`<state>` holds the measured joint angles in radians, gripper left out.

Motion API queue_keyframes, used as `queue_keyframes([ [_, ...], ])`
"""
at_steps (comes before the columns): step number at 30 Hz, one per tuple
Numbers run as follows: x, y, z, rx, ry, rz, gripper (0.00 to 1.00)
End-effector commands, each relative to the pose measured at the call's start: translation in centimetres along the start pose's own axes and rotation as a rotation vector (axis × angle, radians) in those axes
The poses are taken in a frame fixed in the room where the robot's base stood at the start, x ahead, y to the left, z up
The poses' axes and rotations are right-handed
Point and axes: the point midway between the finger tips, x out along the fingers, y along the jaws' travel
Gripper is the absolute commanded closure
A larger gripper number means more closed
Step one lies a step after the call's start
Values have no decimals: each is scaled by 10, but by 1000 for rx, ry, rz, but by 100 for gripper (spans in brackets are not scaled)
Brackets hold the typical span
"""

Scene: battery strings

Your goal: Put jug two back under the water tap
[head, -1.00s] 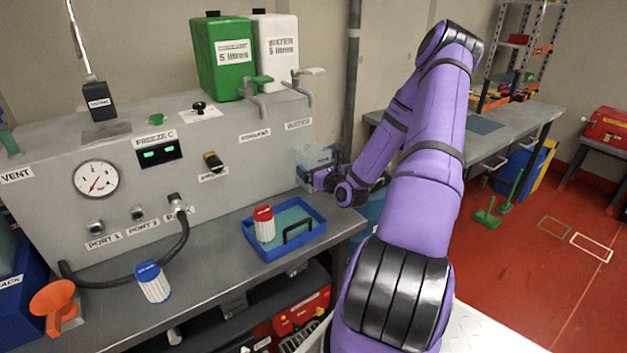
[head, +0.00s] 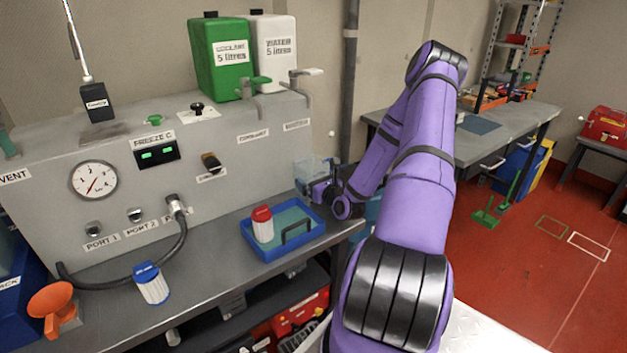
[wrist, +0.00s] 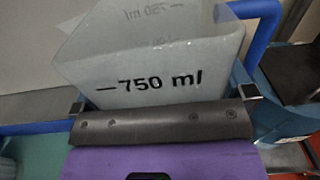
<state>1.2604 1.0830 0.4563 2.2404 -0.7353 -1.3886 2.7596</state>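A clear jug (head: 312,168) is at the right end of the steel bench, below and slightly right of the water tap (head: 300,88). In the wrist view the jug (wrist: 160,70) fills the space ahead of my palm, with a "750 ml" mark facing me. My gripper (wrist: 162,98) has a fingertip at each side of the jug and appears shut on its body. In the head view my gripper (head: 326,192) is in front of the jug and partly hides it. I cannot tell whether its base touches the bench, and no number shows on it.
A blue tray (head: 275,255) with a red-capped container (head: 262,225) sits just left of my gripper. The grey panel (head: 240,165) stands behind, with green and white tanks on top. A vertical pipe (head: 349,90) rises close to the jug's right.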

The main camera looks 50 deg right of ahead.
Motion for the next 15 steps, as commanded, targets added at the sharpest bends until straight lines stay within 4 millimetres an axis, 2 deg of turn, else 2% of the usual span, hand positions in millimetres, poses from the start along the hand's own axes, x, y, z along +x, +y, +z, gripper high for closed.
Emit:
queue_keyframes([
  [5, -4, 0, 2, 2, 2, -1, 0],
  [8, -18, -1, 2, 2, 3, -1, 0],
  [15, -67, -1, 2, 2, 3, -3, 0],
])
